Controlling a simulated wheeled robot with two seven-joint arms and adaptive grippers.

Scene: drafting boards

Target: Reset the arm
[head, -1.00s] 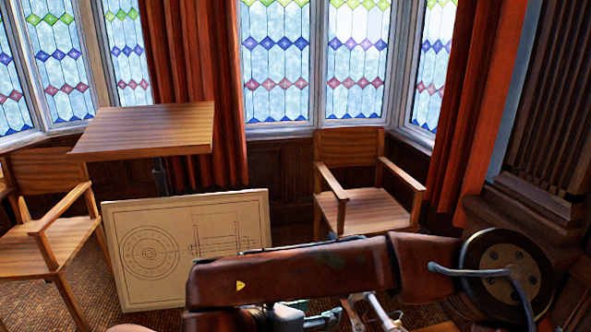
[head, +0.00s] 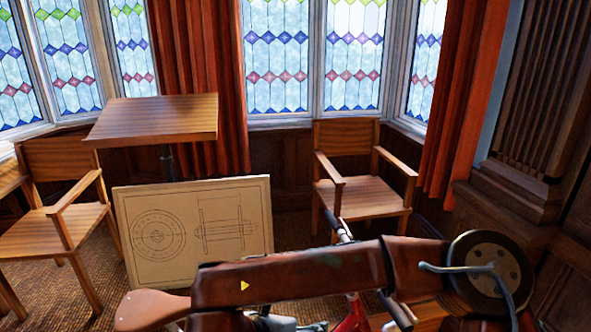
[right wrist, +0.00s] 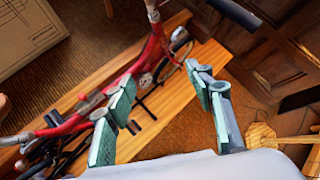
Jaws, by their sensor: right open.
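My right arm (head: 300,277), a reddish-brown link with a dark round joint at its right end, stretches across the bottom of the head view. My right gripper (right wrist: 160,85) shows in the right wrist view with its two teal-padded fingers spread apart, open and with nothing between them. Below the fingers are a red bicycle frame (right wrist: 155,45) and a wooden plank-like surface (right wrist: 185,95). In the head view, the arm hides most of the bicycle, and the right gripper is mostly hidden at the bottom edge. My left gripper is in neither view.
A brown saddle (head: 150,309) stands at the lower left, close to the arm. Behind are a drawing panel (head: 195,260), a tilted board on a stand (head: 160,118) and wooden chairs (head: 360,195). A dark wooden cabinet (head: 530,150) stands at the right. Some carpet is clear at the left.

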